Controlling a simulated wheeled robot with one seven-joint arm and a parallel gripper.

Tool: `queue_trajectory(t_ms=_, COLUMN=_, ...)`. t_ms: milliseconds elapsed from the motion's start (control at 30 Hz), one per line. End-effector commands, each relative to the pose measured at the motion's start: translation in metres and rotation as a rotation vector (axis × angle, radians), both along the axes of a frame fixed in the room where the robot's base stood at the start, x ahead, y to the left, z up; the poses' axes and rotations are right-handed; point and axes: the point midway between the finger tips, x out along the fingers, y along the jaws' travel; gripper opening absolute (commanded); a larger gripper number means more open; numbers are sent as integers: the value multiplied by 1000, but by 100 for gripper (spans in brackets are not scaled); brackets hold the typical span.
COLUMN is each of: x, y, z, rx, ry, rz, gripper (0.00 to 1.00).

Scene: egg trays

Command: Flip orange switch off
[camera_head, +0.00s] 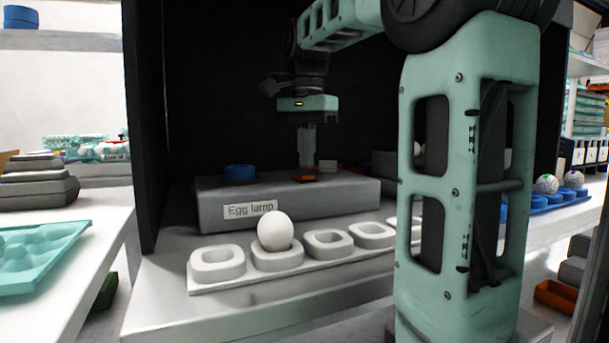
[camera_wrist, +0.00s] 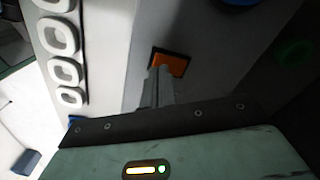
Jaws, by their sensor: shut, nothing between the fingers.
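The orange switch (camera_head: 304,178) is on top of the grey "Egg lamp" box (camera_head: 340,190). In the wrist view the orange switch (camera_wrist: 175,62) shows just past my fingertips, partly covered by them. My gripper (camera_head: 307,166) is shut with nothing in it and points straight down. Its tips are at or just above the switch; I cannot tell if they touch it. In the wrist view my gripper (camera_wrist: 160,72) overlaps the switch's near edge. Which way the switch is tipped is not clear.
A blue round part (camera_head: 240,172) sits on the box, left of the switch. A white egg (camera_head: 275,232) stands in one cup of the white egg tray (camera_head: 225,288) in front; other visible cups are empty. A dark wall (camera_head: 146,120) stands at the left.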

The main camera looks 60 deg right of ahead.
Motion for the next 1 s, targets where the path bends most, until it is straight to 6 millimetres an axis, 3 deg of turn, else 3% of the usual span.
queue_trajectory(t_ms=1000, x=0, y=0, z=-6, rx=0, ry=0, rz=0, gripper=0)
